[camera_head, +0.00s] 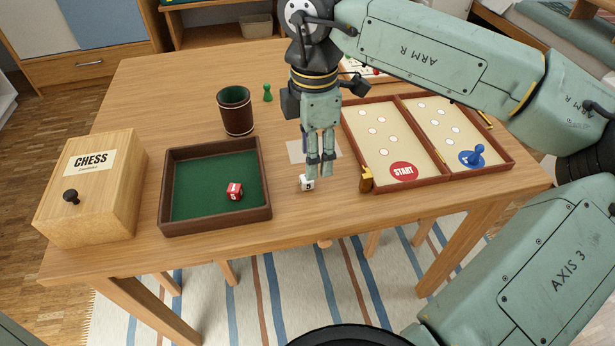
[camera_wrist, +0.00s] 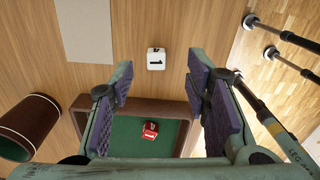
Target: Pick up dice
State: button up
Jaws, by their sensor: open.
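A white die (camera_head: 307,183) with dark markings lies on the wooden table, right of the dice tray, close to my gripper's fingertips. In the wrist view the white die (camera_wrist: 156,58) sits ahead of and between the two fingers, clear of both. A red die (camera_head: 234,191) lies inside the green-lined tray (camera_head: 165,190); it also shows in the wrist view (camera_wrist: 150,130). My gripper (camera_head: 319,172) points down over the table near the white die. Its fingers (camera_wrist: 160,82) are apart, with nothing between the pads.
A dark dice cup (camera_head: 236,112) and a green pawn (camera_head: 267,93) stand behind the tray. A wooden CHESS box (camera_head: 112,195) is at the left. An open game board (camera_head: 410,150) with a blue pawn (camera_head: 473,156) lies right of my gripper. A pale card (camera_head: 297,152) lies behind the white die.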

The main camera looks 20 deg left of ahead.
aim_at(307, 182)
jog(key=shift+w+a+f+p, duration=0.1)
jog(key=shift+f+p, duration=0.2)
jog(key=shift+f, duration=1.15)
jog(key=shift+w+a+f+p, duration=0.1)
jog(key=shift+f+p, duration=0.15)
jog(key=shift+f, duration=1.2)
jog(key=c, duration=0.9)
jog(key=shift+r, duration=0.1)
